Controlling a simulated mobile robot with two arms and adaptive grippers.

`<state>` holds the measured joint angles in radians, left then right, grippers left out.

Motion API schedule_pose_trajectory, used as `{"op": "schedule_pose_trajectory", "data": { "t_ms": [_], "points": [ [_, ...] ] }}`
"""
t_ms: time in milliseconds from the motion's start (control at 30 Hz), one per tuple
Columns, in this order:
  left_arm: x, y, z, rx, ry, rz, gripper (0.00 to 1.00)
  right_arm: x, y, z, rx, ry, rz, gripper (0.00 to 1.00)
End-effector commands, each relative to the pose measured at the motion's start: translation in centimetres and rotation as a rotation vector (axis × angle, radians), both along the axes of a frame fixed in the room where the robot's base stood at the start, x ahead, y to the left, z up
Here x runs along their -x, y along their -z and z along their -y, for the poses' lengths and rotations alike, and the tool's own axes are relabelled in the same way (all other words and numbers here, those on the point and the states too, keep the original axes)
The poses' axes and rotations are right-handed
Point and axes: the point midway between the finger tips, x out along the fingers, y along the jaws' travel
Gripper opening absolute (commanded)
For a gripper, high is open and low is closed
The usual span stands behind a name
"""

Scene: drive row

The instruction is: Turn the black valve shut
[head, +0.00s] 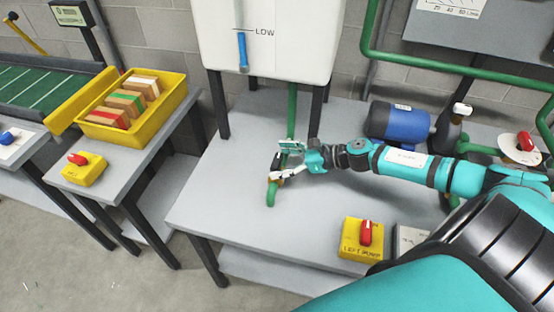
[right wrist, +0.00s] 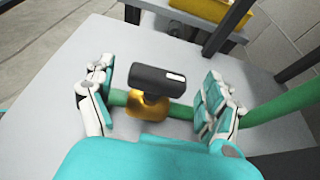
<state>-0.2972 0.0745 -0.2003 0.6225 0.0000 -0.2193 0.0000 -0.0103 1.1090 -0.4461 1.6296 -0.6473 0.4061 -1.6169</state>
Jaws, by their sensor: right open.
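The black valve handle (right wrist: 158,79) sits on a brass-coloured valve body (right wrist: 146,109) in a green pipe (right wrist: 270,107). In the right wrist view the handle lies crosswise, between the two fingers of my right gripper (right wrist: 157,90), with a gap on each side. The gripper is open and does not visibly touch the handle. In the head view my right gripper (head: 279,164) reaches in from the right over the grey table, at the foot of the green pipe (head: 291,110). There the fingers hide most of the valve. My left gripper is not in view.
A white tank (head: 263,50) marked LOW stands behind the valve. A yellow switch box (head: 361,238) with a red knob is at the table's front. A blue motor (head: 398,122) stands right, behind my arm. A yellow crate (head: 150,122) of blocks is left. The table's left front is bare.

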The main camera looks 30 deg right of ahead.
Motion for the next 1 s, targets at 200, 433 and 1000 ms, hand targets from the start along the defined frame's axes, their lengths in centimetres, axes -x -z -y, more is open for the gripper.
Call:
{"op": "schedule_pose_trajectory", "data": {
  "t_ms": [200,433,1000],
  "points": [
    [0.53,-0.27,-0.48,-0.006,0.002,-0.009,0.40,-1.06,0.42,-0.94,0.000,-0.001,0.001,0.87],
    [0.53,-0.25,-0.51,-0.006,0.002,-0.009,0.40,-1.15,0.56,-1.06,0.001,-0.003,0.001,0.87],
    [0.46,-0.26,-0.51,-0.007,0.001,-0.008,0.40,-1.13,0.55,-1.03,0.001,-0.003,0.001,0.31]
  ]
}}
